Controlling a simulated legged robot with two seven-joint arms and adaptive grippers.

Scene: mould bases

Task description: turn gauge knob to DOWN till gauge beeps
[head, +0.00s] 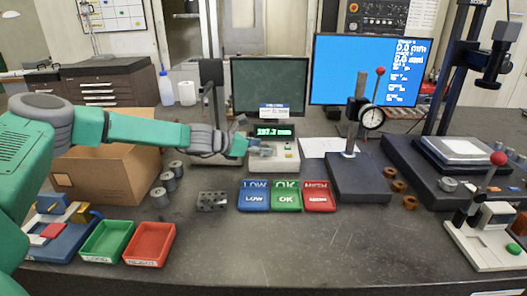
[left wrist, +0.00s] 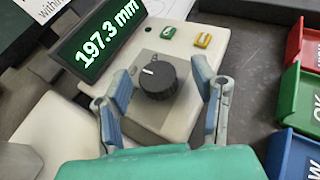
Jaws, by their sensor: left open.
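The gauge (head: 285,155) is a pale box with a dark display that reads 197.3 mm in green; it also shows in the left wrist view (left wrist: 185,50). Its black knob (left wrist: 157,80) has a white pointer line and sits on a grey square plate. My left gripper (head: 255,150) is over the gauge. In the left wrist view its blue-padded fingers (left wrist: 165,95) are apart on either side of the knob, with gaps showing. A green and a yellow button lie beyond the knob. In the head view the gripper hides the knob. My right gripper is not in view.
Blue LOW (head: 254,200), green OK (head: 286,200) and red HIGH (head: 319,200) trays stand in front of the gauge. A dial gauge stand (head: 357,180) is to the right. A cardboard box (head: 105,175) is under my left arm. The front middle bench is clear.

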